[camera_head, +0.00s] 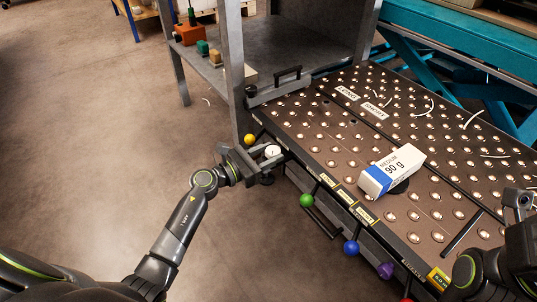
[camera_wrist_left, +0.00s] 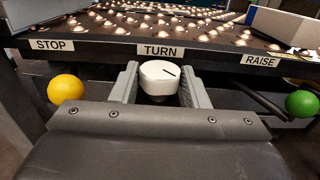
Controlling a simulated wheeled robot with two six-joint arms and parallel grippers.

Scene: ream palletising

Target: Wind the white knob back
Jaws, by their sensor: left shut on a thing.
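The white knob (camera_head: 272,151) sits at the front edge of the ball-top table, near its left corner. In the left wrist view the knob (camera_wrist_left: 159,78) is below the TURN label (camera_wrist_left: 163,50), and the short dark line on its face slants toward the right. My left gripper (camera_head: 270,156) is shut on the knob, with one grey finger on each side. The gripper also shows in the left wrist view (camera_wrist_left: 160,88). My right gripper (camera_head: 518,200) is partly in view at the right edge; its jaws are not clear.
A yellow ball knob (camera_wrist_left: 66,90) under STOP and a green one (camera_wrist_left: 302,104) near RAISE flank the white knob. Blue (camera_head: 351,247) and purple (camera_head: 386,270) knobs follow along the edge. A ream box marked 90 g (camera_head: 398,166) lies on the table (camera_head: 345,150). A grey post (camera_head: 232,70) stands behind.

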